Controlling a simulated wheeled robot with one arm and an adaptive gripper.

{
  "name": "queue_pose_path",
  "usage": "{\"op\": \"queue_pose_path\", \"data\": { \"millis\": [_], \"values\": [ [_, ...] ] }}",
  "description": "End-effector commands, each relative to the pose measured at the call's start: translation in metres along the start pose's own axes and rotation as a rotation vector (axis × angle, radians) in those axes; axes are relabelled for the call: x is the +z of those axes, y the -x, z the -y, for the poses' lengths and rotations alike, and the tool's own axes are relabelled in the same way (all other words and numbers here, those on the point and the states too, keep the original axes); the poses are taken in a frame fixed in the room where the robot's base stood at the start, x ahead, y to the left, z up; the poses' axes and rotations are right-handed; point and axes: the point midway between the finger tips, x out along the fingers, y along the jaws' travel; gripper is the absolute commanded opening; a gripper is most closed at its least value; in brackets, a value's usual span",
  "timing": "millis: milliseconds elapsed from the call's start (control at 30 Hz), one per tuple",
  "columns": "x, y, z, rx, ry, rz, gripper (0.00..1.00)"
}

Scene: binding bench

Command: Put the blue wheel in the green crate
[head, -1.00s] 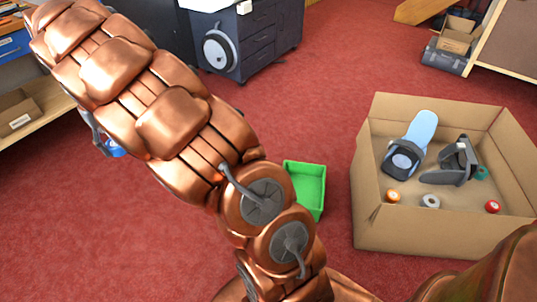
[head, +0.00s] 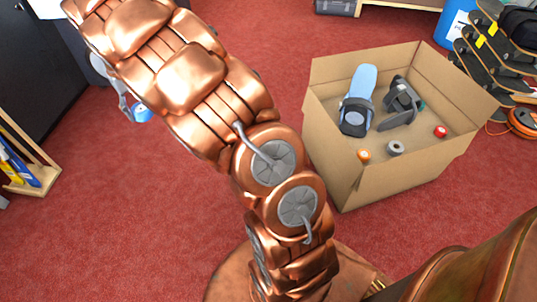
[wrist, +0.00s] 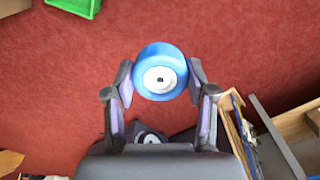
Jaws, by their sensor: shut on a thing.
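The blue wheel (wrist: 146,70) has a white hub and is held between the two fingertips of my gripper (wrist: 160,82) in the wrist view. In the head view the blue wheel (head: 142,112) shows small at the left of my arm, beside a grey finger of my gripper (head: 128,108). It is held above the red carpet. The green crate (wrist: 76,5) shows in part at the top left of the wrist view, apart from the wheel. In the head view the crate is out of sight now.
A cardboard box (head: 390,192) with open top stands right of my arm, holding wheels in several colours and dark parts. Skateboards (head: 490,65) are stacked at the far right. A wooden rack (head: 32,170) stands at the left. Red carpet between is bare.

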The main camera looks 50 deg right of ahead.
Motion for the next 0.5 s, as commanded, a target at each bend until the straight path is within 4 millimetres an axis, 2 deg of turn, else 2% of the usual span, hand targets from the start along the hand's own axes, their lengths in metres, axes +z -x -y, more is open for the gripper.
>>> {"op": "queue_pose_path", "data": {
  "millis": [33, 100, 267, 500],
  "values": [
    [-0.002, -0.022, -0.016, -0.001, -0.051, 0.005, 0.21],
    [-0.003, -0.048, -0.038, -0.001, -0.127, 0.012, 0.21],
    [-0.003, -0.105, -0.091, 0.001, -0.305, 0.007, 0.21],
    [0.017, -0.190, -0.167, 0.001, -0.576, 0.008, 0.21]
  ]
}}
